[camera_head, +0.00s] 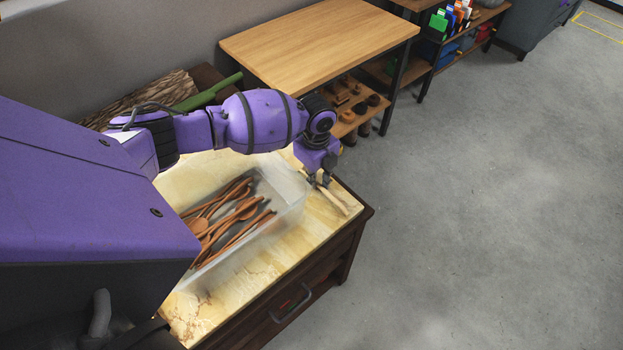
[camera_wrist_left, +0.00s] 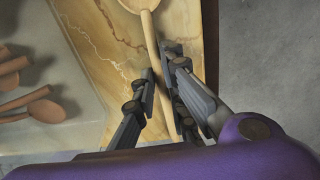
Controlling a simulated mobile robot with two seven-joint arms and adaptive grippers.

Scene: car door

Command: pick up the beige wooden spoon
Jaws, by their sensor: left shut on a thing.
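The beige wooden spoon (camera_head: 334,199) lies at the right edge of the marble-patterned counter top, outside the clear bin. In the left wrist view its handle (camera_wrist_left: 153,45) runs down between my fingers, and its bowl is partly cut off at the top edge. My left gripper (camera_head: 319,180) is at the spoon. In the left wrist view the fingers (camera_wrist_left: 163,100) are closed around the handle. The spoon appears on or very near the counter; I cannot tell whether it is lifted. My right gripper is not in view.
A clear bin (camera_head: 285,214) with several brown wooden spoons (camera_head: 232,215) stands on the counter top (camera_head: 310,240), left of my gripper. A wooden table (camera_head: 320,45) stands behind, with small items on its lower shelf. The grey floor (camera_head: 480,210) to the right is clear.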

